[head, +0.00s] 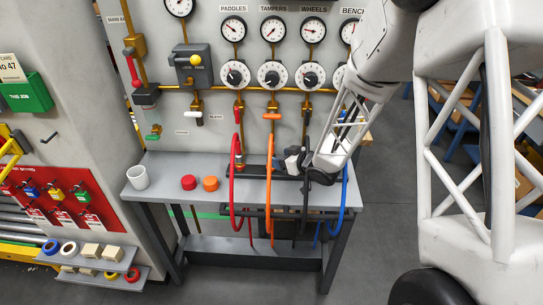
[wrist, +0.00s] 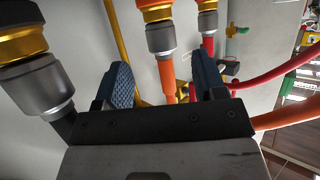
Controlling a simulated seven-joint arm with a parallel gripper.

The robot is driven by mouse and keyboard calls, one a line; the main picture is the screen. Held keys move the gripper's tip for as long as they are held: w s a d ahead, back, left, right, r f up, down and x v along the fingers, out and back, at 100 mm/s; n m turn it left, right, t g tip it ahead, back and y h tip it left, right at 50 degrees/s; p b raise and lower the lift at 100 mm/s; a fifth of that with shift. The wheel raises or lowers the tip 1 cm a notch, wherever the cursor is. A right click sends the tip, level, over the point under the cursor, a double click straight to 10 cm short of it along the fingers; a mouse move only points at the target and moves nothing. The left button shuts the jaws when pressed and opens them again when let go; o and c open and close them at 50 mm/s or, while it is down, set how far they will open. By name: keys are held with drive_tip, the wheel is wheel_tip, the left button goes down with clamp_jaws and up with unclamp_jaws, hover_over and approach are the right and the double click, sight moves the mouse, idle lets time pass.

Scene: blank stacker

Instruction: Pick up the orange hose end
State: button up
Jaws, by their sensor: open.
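The orange hose end (wrist: 161,38) has a grey collar and gold ring, with orange hose (wrist: 168,80) running from it. In the wrist view it lies ahead of and between the two fingers of my gripper (wrist: 164,78), which is open with a gap on both sides. In the head view the orange hose (head: 269,200) loops at the bench front, and my gripper (head: 286,160) is just to its right. I cannot tell the exact depth between the fingers and the hose.
A black hose end (wrist: 45,85) stands close left of the fingers in the wrist view; a red one (wrist: 207,22) is to the right. The blue hose (head: 345,205) hangs at right. A white cup (head: 138,178), red cap (head: 189,182) and orange cap (head: 210,184) sit on the bench.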

sight(272, 155)
drive_tip(key=shift+x, duration=2.6)
drive_tip(key=shift+s, duration=0.1)
drive_tip(key=shift+c, duration=0.4)
clamp_jaws()
